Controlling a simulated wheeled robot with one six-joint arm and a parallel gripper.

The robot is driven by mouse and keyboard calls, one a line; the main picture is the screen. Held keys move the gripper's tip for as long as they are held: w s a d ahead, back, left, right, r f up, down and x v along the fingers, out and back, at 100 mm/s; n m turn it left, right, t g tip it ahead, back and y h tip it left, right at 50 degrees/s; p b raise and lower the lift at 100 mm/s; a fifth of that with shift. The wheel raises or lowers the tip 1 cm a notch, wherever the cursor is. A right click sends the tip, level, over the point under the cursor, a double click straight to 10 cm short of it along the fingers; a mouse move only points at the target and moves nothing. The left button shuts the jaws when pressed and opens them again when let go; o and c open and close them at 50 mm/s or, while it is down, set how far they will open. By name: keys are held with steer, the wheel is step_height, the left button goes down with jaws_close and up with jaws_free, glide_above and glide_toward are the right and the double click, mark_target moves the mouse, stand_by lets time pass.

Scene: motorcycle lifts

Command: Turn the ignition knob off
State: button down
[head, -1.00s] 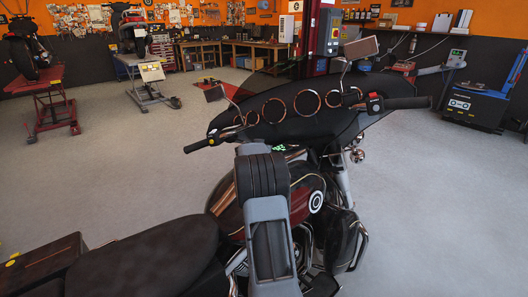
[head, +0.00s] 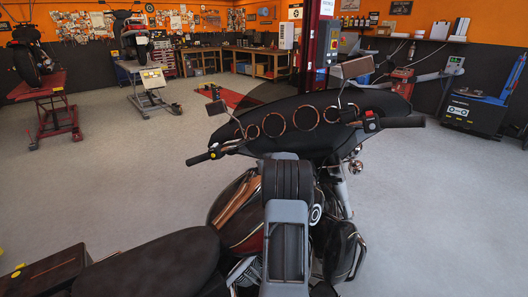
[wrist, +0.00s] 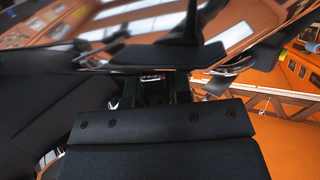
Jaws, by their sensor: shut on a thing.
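The motorcycle (head: 235,215) stands in front of me, with its black fairing and handlebar at the far side. My gripper (wrist: 152,88) shows in the wrist view beyond its dark plate, its two dark fingers pointing in under the fairing. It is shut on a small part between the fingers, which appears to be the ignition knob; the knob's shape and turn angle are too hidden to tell. In the head view, my grey and black arm covers the fingers and the knob area below the gauges (head: 273,124).
The left handlebar grip (head: 198,159), right grip (head: 405,122) and mirrors (head: 357,67) stick out around the arm. The seat (head: 150,265) is at the near left. A red lift (head: 60,122) and a blue machine (head: 475,114) stand farther off. The floor between is clear.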

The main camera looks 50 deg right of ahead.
steer(key=y+p, duration=0.1)
steer(key=p, duration=0.1)
steer(key=n+p, duration=0.1)
steer(key=p, duration=0.2)
steer(key=shift+r+n+t+y, duration=0.3)
steer(key=shift+r+y, duration=0.1)
steer(key=p, duration=0.1)
steer(key=n+y+p, duration=0.1)
steer(key=p, duration=0.1)
steer(key=shift+f+y, duration=0.2)
steer(key=shift+y, duration=0.1)
steer(key=shift+f+n+t+y+p, duration=0.2)
steer(key=shift+n+t+y+p, duration=0.15)
steer(key=shift+p, duration=0.2)
steer(key=c, duration=1)
jaws_free()
steer(key=shift+c, duration=0.2)
steer(key=b+v, duration=0.2)
steer(key=v, duration=1.1)
steer(key=shift+s+r, duration=0.3)
steer(key=shift+a, duration=0.1)
